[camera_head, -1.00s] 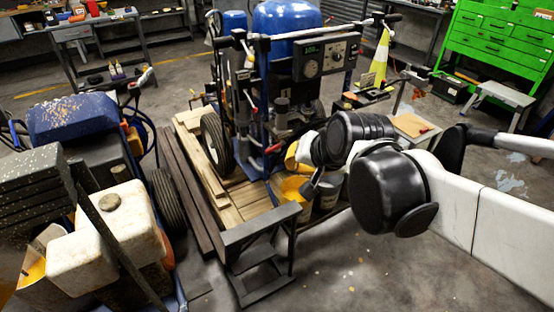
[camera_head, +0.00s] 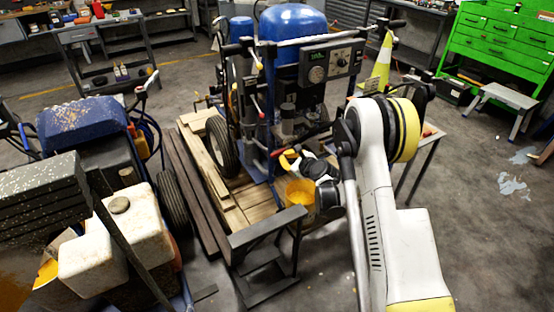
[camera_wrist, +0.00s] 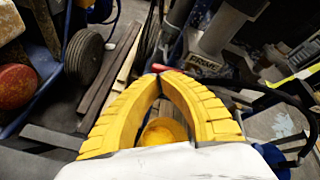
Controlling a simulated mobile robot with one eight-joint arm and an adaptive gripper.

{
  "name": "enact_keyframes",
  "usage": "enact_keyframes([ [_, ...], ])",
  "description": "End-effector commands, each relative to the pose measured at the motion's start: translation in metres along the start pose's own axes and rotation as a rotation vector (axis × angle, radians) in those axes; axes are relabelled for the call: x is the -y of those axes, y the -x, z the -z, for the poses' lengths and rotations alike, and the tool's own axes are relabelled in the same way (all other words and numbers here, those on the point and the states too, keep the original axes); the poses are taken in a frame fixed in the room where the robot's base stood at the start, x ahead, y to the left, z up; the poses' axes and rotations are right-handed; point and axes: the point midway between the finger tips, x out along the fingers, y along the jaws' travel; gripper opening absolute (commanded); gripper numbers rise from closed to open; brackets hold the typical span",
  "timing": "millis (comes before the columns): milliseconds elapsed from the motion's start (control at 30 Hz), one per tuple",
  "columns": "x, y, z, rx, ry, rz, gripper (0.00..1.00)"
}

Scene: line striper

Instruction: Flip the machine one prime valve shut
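The line striper with a blue tank (camera_head: 292,22) and a control panel (camera_head: 331,62) stands upright on wooden boards in the head view. In the wrist view a "PRIME" label (camera_wrist: 206,66) shows on a grey part, and a red handle-like piece (camera_wrist: 166,69) lies just beyond my fingertips. It looks like the prime valve lever, but its full shape is hidden. My gripper (camera_wrist: 159,78) has yellow curved fingers with tips drawn together at this red piece. I cannot tell whether they touch it. In the head view my gripper (camera_head: 289,160) is low in front of the machine, partly hidden.
A yellow bucket (camera_head: 300,191) stands below my gripper and shows between my fingers. A dark metal frame (camera_head: 262,236) is in front. Another machine with a white container (camera_head: 115,225) is at left. A green tool cabinet (camera_head: 498,45) stands back right.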

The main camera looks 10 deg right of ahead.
Motion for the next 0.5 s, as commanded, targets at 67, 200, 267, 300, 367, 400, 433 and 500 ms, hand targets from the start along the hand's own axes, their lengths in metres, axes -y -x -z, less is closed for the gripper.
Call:
enact_keyframes([
  [67, -0.009, -0.015, 0.03, 0.024, -0.133, 0.021, 0.0],
  [200, -0.026, -0.028, 0.067, 0.06, -0.321, 0.044, 0.0],
  [267, -0.031, -0.03, 0.078, 0.069, -0.37, 0.051, 0.0],
  [300, -0.033, -0.032, 0.082, 0.074, -0.395, 0.053, 0.0],
  [367, -0.035, -0.033, 0.087, 0.079, -0.418, 0.055, 0.0],
  [400, -0.036, -0.035, 0.088, 0.081, -0.426, 0.055, 0.0],
  [433, -0.037, -0.037, 0.089, 0.082, -0.43, 0.055, 0.0],
  [500, -0.037, -0.044, 0.089, 0.082, -0.43, 0.055, 0.0],
])
